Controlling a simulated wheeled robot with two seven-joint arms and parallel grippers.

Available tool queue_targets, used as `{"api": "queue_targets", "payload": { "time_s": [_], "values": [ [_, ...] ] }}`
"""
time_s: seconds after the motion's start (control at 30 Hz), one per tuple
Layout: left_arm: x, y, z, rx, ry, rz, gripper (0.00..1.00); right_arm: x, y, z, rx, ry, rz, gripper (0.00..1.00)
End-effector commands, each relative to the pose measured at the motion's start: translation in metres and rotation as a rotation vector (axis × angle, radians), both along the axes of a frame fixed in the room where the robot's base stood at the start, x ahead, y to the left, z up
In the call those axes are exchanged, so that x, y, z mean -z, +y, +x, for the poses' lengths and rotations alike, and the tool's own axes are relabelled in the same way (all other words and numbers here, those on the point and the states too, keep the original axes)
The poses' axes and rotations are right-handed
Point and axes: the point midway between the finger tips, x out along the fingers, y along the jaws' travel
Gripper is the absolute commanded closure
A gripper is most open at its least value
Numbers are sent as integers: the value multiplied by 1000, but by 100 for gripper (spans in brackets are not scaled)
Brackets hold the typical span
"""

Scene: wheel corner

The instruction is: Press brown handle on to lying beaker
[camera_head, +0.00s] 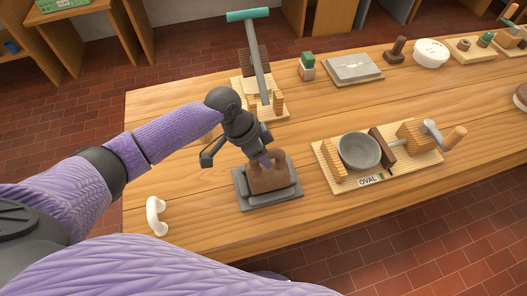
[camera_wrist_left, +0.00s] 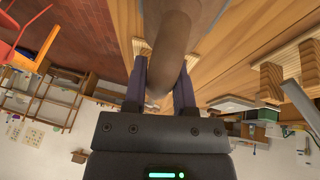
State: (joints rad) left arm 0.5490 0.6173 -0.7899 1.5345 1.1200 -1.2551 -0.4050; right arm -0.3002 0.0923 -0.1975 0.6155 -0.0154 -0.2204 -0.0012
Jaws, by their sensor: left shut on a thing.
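The brown handle (camera_head: 268,180) is arch-shaped and is between the fingers of my left gripper (camera_head: 262,160), which is shut on it. In the left wrist view the brown handle (camera_wrist_left: 168,40) runs up from between the two fingers (camera_wrist_left: 160,85). Below it in the head view is a dark grey slab (camera_head: 243,192) with a rounded grey form (camera_head: 275,197) on top, which looks like the lying beaker. The handle stands over this form; its lower end seems to meet it, but I cannot tell whether they touch. My right gripper is not in view.
A white handle (camera_head: 156,215) lies near the table's left front edge. To the right is a wooden fixture marked OVAL with a grey bowl (camera_head: 360,150). Behind is a stand with a teal-handled lever (camera_head: 248,15). Bare wooden table (camera_head: 205,225) lies left and front of the slab.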

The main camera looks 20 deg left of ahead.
Motion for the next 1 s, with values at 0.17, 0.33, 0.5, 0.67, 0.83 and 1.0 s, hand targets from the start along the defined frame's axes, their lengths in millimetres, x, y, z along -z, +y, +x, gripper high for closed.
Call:
{"api": "queue_targets", "payload": {
  "time_s": [0.17, 0.33, 0.5, 0.67, 0.83, 1.0],
  "values": [
    [1, 1, -1, 0, 4, 3, 100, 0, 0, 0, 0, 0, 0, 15],
    [1, 1, -1, 1, 2, 2, 37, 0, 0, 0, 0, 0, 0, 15],
    [0, 0, 0, 0, 1, 1, 25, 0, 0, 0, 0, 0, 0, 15],
    [-4, 2, 0, -1, -1, 2, 25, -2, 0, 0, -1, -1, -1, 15],
    [-41, 19, -2, -1, -4, 3, 25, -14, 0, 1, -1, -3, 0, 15],
    [-76, 35, -5, -1, -2, 3, 25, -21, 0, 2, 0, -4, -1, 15]
  ]
}}
